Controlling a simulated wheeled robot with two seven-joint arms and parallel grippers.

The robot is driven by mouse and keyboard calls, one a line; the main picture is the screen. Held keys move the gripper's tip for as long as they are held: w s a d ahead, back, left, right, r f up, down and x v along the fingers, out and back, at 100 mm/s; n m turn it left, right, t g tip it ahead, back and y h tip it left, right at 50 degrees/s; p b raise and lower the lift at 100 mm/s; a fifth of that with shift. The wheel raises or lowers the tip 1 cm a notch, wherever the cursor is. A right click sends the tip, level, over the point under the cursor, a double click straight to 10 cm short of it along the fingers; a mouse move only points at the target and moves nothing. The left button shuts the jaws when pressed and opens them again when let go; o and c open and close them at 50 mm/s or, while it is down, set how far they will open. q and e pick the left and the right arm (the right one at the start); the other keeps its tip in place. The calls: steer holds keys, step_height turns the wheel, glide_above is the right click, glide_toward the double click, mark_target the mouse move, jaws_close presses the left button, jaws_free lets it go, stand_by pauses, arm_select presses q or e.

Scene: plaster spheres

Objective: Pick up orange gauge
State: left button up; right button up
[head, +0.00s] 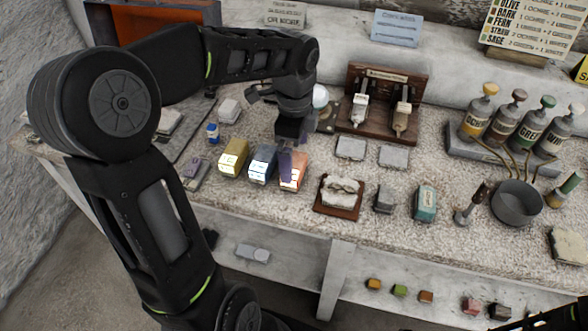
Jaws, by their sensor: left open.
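The orange gauge (297,172) is a small block with a pale lit front face, at the right end of a row of three on the stone-topped bench. My left gripper (287,163) points down at it from above, open. Its dark fingers overlap the left part and top of the orange gauge and hide some of it. I cannot tell whether they touch it. The blue-grey gauge (263,163) sits close on the left, and the yellow gauge (233,158) is beyond that. My right gripper does not show.
A carved piece on a brown base (338,208) stands right of the gauges. A wooden stand (382,124) with two hanging tools is behind. Several bottles (504,120) and a grey bowl (516,203) are at the right. A small blue jar (213,133) stands at the back left.

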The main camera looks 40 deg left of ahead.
mark_target(294, 164)
arm_select(q)
step_height(294, 164, down, 5)
steer(key=shift+s+f, duration=0.1)
stand_by(0.3)
steer(key=shift+c, duration=0.2)
steer(key=c, duration=1.4)
steer(key=shift+c, duration=0.2)
step_height(294, 164, up, 10)
steer(key=shift+r, duration=0.1)
stand_by(0.4)
